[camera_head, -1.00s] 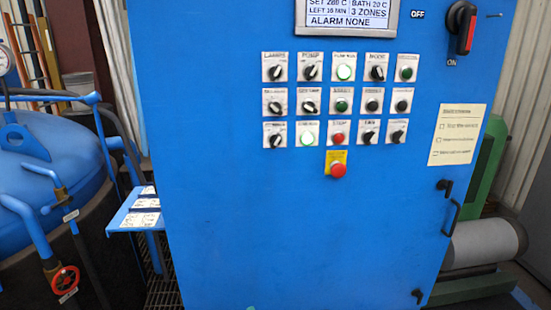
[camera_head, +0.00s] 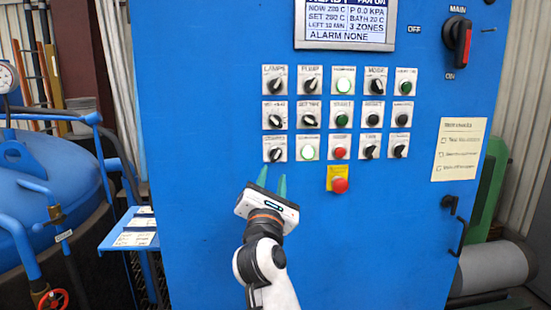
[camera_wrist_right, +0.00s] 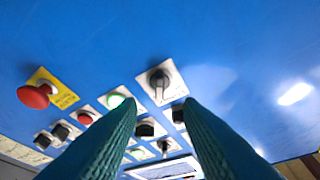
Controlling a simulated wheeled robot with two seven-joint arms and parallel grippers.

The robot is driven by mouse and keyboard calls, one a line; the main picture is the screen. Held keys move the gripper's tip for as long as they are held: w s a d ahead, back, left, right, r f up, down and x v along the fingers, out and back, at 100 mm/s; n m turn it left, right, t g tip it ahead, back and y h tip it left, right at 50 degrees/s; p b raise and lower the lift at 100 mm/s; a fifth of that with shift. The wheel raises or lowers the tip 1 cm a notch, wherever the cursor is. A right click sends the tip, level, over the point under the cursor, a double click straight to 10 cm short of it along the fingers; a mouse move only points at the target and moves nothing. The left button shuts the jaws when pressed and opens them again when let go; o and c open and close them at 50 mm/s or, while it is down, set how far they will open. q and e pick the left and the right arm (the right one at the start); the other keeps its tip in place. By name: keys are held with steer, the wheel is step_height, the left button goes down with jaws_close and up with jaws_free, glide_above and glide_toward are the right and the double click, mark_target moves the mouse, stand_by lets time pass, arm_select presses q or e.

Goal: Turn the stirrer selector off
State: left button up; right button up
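A blue cabinet (camera_head: 220,225) carries rows of selectors and buttons. The small labels are too blurred for me to be sure which one is the stirrer selector. The bottom-left selector (camera_head: 275,154) is a black knob on a white plate. It also shows in the right wrist view (camera_wrist_right: 158,82), upright between and beyond my fingertips. My right gripper (camera_head: 272,178), with green fingers, is open and empty just below that selector, apparently apart from it. Its fingers also fill the lower part of the right wrist view (camera_wrist_right: 159,106). My left gripper is not in view.
A lit white-green button (camera_head: 309,147) sits right of that selector, then a red button (camera_head: 340,147). A red mushroom button (camera_head: 340,185) on a yellow plate is below. A main switch (camera_head: 463,38) and door handle (camera_head: 461,229) are at right. A blue vessel (camera_head: 45,170) stands left.

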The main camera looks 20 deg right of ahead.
mark_target(276, 157)
steer(key=p+x, duration=0.1)
steer(key=x, duration=0.6)
steer(key=shift+w, duration=0.1)
jaws_close()
